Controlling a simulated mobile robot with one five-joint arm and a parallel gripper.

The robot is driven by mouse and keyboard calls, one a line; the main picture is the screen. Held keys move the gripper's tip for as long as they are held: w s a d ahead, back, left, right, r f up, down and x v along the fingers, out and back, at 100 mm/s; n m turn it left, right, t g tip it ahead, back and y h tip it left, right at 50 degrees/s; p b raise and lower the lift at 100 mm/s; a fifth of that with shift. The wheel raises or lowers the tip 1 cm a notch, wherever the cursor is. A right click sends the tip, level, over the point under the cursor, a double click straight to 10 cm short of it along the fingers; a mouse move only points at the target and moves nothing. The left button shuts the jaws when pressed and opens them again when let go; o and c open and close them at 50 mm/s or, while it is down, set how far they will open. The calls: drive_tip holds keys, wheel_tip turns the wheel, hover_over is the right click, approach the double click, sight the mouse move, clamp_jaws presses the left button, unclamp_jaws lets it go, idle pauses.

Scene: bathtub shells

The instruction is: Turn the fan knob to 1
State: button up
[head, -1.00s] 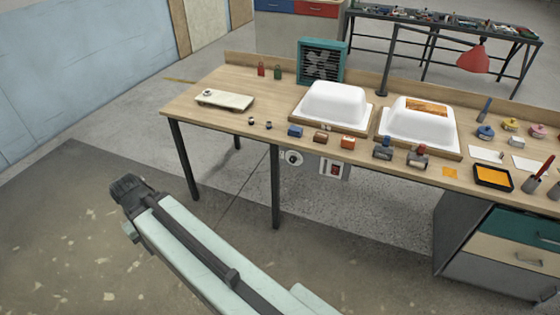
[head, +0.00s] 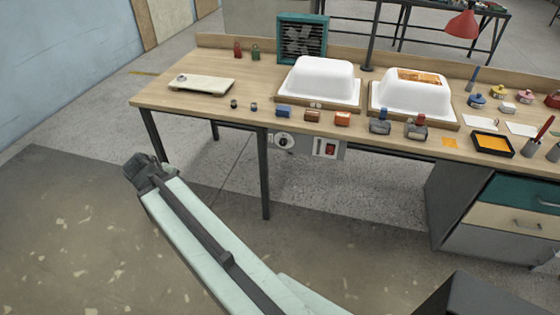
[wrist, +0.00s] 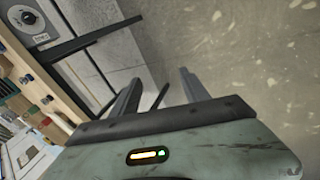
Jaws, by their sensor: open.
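The fan knob (head: 284,141) is a small round dial on a pale plate under the table's front edge, left of a red switch (head: 330,149). In the wrist view the knob (wrist: 28,18) shows at the top left corner as a dark centre on a white disc; its setting is too small to read. The fan (head: 302,38) is a teal box with a dark grille at the back of the table. My gripper (wrist: 159,77) is open and empty in the wrist view, with its fingers apart over the floor, away from the knob.
The wooden table (head: 165,95) has dark legs (head: 265,175) below the knob. White tub shells (head: 318,80) and several small blocks stand on top. A drawer cabinet (head: 475,215) stands at the right. The floor (head: 80,230) in front is open.

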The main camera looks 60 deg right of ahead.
drive_tip(key=d+f+n+h+b, duration=0.15)
drive_tip(key=d+f+b, duration=0.35)
drive_tip(key=d, duration=0.5)
drive_tip(key=n+t+h+b, duration=0.3)
drive_tip(key=n+h+b, duration=0.8)
drive_tip(key=n+b, duration=0.8)
approach(282, 144)
drive_tip(key=d+m+b, duration=0.1)
drive_tip(key=m+b, duration=0.2)
drive_tip(key=m, duration=0.1)
drive_tip(key=shift+n, duration=0.25)
drive_tip(key=x, duration=0.7)
drive_tip(key=shift+d, duration=0.3)
drive_tip(key=shift+w+a, duration=0.1)
clamp_jaws()
